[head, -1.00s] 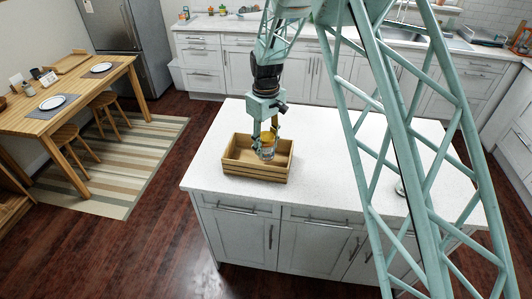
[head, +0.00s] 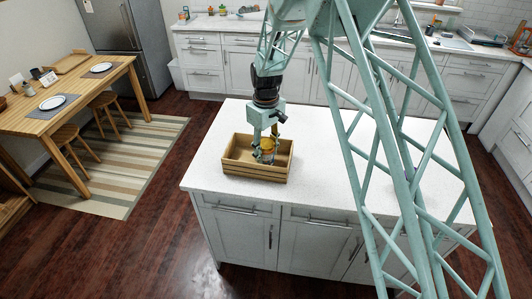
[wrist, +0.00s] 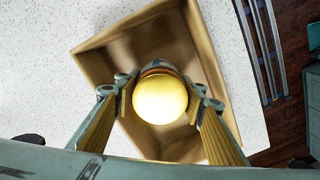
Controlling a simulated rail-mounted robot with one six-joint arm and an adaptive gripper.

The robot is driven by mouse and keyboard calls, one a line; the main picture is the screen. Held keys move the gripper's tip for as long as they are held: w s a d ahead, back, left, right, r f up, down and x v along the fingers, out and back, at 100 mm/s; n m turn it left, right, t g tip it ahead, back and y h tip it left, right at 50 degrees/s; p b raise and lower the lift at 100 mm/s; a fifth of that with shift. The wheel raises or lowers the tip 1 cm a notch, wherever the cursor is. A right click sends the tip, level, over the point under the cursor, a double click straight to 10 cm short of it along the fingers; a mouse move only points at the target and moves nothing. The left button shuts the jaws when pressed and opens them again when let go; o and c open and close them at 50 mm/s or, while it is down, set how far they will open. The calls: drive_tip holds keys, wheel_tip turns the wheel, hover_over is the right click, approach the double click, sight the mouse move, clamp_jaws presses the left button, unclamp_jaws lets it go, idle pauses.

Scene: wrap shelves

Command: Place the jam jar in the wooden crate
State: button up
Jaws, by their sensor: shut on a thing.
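The jam jar, with a round yellow lid, shows in the head view (head: 266,153) and from above in the wrist view (wrist: 160,98). My gripper (head: 265,146) points down and is shut on the jar, one finger on each side of it. The jar is upright or nearly so, inside the walls of the wooden crate (head: 250,171). The open crate also shows around the jar in the wrist view (wrist: 101,57). Whether the jar's base touches the crate floor is hidden.
The crate stands on the white island top (head: 322,172), near its left front edge. The top right of the crate is mostly clear, partly hidden by my arm. A dining table (head: 82,82) with stools stands apart at the left.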

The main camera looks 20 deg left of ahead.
drive_tip(key=o, duration=1.1)
drive_tip(key=shift+f, duration=0.1)
drive_tip(key=shift+o, duration=0.2)
drive_tip(key=shift+r, duration=6.15)
drive_tip(key=shift+d+r, duration=0.1)
